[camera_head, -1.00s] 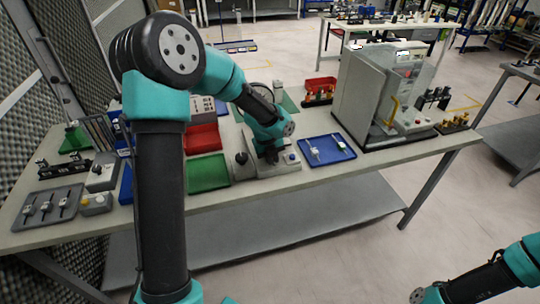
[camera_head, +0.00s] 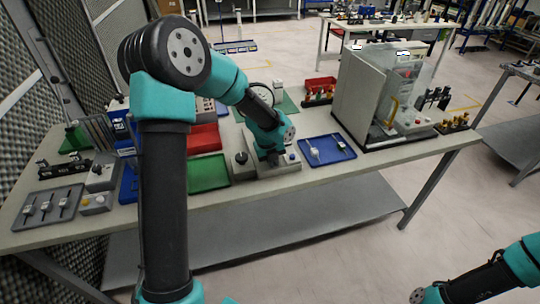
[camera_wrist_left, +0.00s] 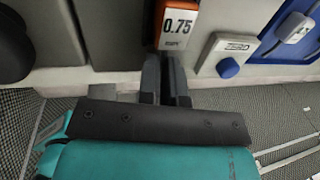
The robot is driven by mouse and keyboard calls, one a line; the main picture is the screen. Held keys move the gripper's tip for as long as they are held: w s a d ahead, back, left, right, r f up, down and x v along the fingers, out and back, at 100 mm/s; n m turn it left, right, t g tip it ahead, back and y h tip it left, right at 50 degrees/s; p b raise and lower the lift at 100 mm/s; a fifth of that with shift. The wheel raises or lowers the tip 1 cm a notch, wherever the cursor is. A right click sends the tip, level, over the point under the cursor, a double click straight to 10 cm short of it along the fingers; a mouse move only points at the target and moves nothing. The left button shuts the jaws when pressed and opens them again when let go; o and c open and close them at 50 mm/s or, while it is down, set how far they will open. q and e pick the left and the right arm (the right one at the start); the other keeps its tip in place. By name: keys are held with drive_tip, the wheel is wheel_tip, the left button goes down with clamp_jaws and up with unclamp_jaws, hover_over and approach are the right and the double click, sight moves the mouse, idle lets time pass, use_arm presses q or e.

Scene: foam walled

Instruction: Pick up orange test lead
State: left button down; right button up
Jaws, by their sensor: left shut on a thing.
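My left gripper (camera_head: 273,158) is over a grey fixture (camera_head: 262,172) near the table's front edge. In the left wrist view, the fingers of my left gripper (camera_wrist_left: 166,62) are close together at an orange piece (camera_wrist_left: 177,22) with a white "0.75" label. The gripper is shut on this orange piece, which I take to be the orange test lead. Its far end runs out of the wrist view, and in the head view my arm hides it. My right gripper is out of the picture; only part of my right arm shows at lower right.
A blue tray (camera_head: 318,158) with small parts lies right of the fixture. A green tray (camera_head: 207,185) and a red tray (camera_head: 203,149) lie left of it. A large grey machine (camera_head: 368,95) stands farther right. A blue knob (camera_wrist_left: 228,67) stands close beside the fingers.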

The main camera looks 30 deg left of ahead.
use_arm(q)
drive_tip(key=shift+r, duration=0.1)
drive_tip(key=shift+r, duration=1.2)
drive_tip(key=s+d+r, duration=0.2)
drive_tip(key=s+d, duration=0.6)
drive_tip(key=s, duration=0.5)
drive_tip(key=shift+s+r, duration=0.2)
drive_tip(key=shift+s, duration=0.2)
drive_tip(key=shift+w, duration=0.1)
